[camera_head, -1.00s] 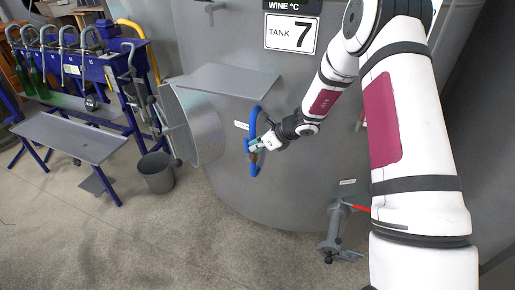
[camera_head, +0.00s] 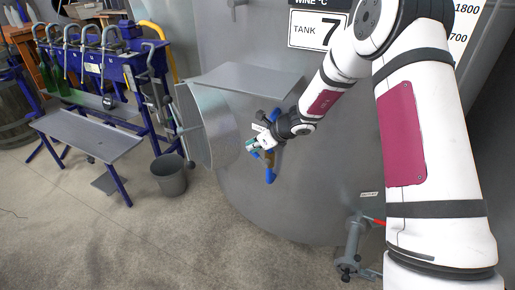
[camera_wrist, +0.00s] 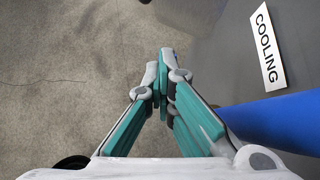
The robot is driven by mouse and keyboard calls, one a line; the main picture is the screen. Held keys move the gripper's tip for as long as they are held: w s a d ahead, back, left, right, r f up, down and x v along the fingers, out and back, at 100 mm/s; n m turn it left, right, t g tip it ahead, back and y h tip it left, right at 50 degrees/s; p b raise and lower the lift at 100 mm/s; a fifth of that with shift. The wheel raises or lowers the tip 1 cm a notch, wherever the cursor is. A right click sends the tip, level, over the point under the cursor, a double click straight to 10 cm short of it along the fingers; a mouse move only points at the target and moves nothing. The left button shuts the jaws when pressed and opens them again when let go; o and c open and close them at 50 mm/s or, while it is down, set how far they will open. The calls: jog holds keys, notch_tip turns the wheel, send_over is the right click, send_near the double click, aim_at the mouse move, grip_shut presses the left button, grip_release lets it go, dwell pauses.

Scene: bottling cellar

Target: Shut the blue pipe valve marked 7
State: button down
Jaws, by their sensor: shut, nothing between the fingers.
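The blue pipe (camera_head: 270,176) stands out from the front of the grey tank marked 7, with a brownish valve body (camera_head: 269,159) on it. A small blue piece shows beside the valve body, close to my gripper; I cannot tell the handle's angle. My gripper (camera_head: 251,146) is shut and empty, just left of the pipe. In the wrist view my fingertips (camera_wrist: 165,72) are together over bare floor. The blue pipe (camera_wrist: 275,122) crosses at right, beside and behind the fingers, near a "COOLING" label (camera_wrist: 267,46). I cannot tell whether the gripper touches the valve.
A round open hatch door (camera_head: 212,125) and a grey shelf (camera_head: 248,78) sit left of and above the pipe. A lower outlet with a red handle (camera_head: 378,221) is at right. A bucket (camera_head: 169,176), a bench (camera_head: 88,137) and a blue bottling stand are left. The floor in front is clear.

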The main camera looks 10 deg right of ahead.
jog(key=shift+w+a+f+b, duration=0.4)
jog(key=shift+w+a+b, duration=0.1)
jog(key=shift+a, duration=0.1)
dwell(0.4)
jog(key=v, duration=1.2)
jog(key=shift+s, duration=0.15)
